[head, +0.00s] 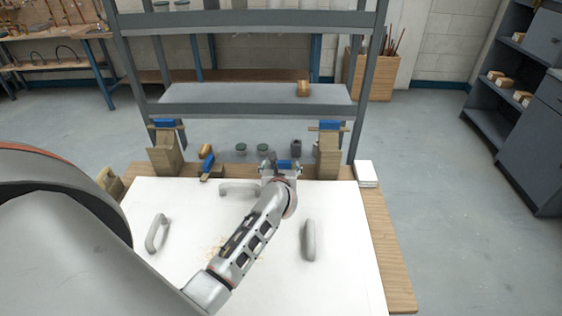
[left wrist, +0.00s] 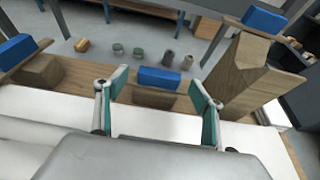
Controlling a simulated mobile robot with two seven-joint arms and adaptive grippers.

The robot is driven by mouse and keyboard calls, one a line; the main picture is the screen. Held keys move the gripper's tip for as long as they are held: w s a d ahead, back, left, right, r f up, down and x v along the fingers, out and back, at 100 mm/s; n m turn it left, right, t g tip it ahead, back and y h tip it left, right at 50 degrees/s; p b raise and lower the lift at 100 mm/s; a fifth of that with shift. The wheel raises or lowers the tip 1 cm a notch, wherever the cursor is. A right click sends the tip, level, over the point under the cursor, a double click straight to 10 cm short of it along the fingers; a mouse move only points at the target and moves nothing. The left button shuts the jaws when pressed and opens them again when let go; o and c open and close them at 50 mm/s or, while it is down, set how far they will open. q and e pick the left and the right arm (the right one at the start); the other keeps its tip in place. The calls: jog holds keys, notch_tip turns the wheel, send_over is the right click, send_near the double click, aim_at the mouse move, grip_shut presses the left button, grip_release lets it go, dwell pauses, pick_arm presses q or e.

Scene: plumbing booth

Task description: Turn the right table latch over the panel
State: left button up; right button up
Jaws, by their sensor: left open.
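The white panel (head: 345,270) lies on the wooden table (head: 388,250). The right table latch, with a blue grip (head: 284,164), is at the panel's far edge, partly hidden by my left gripper (head: 281,168). In the left wrist view its blue grip (left wrist: 158,76) lies roughly along the edge, above a wooden block (left wrist: 152,98). My left gripper (left wrist: 158,86) is open, with one finger on each side of the latch in that view; contact cannot be told. The left table latch (head: 206,166) points toward the panel at an angle. My right gripper is not in view.
Wooden posts with blue-topped bars stand at the far left (head: 165,150) and far right (head: 329,150) of the table. Grey handles (head: 309,240) stick up from the panel. A grey shelf rack (head: 250,95) stands behind. A white stack (head: 366,173) sits at the right edge.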

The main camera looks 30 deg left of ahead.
aim_at(281, 163)
pick_arm(q)
jog(key=shift+x, duration=2.2)
jog(key=c, duration=1.6)
